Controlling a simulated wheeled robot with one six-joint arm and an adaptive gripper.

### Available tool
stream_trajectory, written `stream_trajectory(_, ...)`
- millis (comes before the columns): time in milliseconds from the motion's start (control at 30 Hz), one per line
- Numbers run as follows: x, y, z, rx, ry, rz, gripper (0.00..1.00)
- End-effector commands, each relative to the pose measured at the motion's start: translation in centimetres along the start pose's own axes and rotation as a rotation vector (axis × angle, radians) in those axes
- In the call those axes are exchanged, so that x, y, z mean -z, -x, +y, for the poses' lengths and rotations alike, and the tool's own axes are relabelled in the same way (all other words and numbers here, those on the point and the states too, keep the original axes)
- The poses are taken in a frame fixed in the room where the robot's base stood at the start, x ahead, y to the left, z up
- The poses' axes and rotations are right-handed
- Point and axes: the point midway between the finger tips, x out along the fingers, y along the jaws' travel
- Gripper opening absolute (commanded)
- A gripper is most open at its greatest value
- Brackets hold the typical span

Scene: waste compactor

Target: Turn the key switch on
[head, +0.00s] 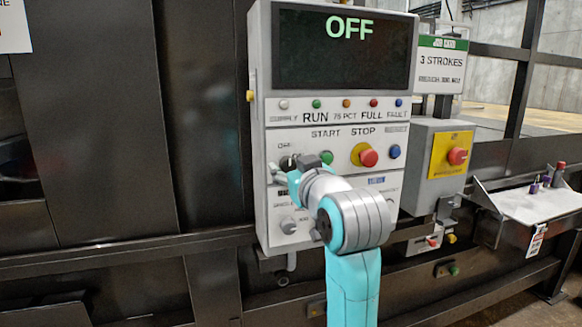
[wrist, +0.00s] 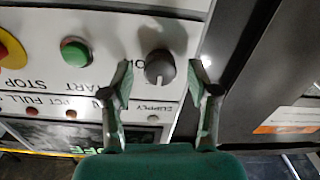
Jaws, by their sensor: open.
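The key switch shows in the wrist view as a round grey knob (wrist: 159,67) on the pale panel, with a raised grip across its face. My gripper (wrist: 161,78) is open, with one finger on each side of the knob. Gaps show between the fingers and the knob, so it is not gripped. In the head view my gripper (head: 287,168) is at the panel's left side, just below a small OFF label, and largely covers the switch. The display (head: 344,50) above reads OFF.
A green start button (head: 326,157), a red stop button (head: 369,158) on a yellow base and a blue button (head: 395,152) sit to the right. A red emergency button (head: 457,156) is on a separate box. A shelf (head: 530,203) juts out at the right.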

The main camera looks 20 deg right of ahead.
Motion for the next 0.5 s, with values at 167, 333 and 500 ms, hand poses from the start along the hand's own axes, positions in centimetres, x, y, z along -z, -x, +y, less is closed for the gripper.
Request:
stream_trajectory(167,0.02,-0.54,0.00,0.000,0.000,0.001,0.60)
stream_trajectory(333,0.02,-0.53,0.00,0.000,0.000,0.001,0.60)
stream_trajectory(500,0.01,-0.52,0.00,0.000,0.000,0.001,0.25)
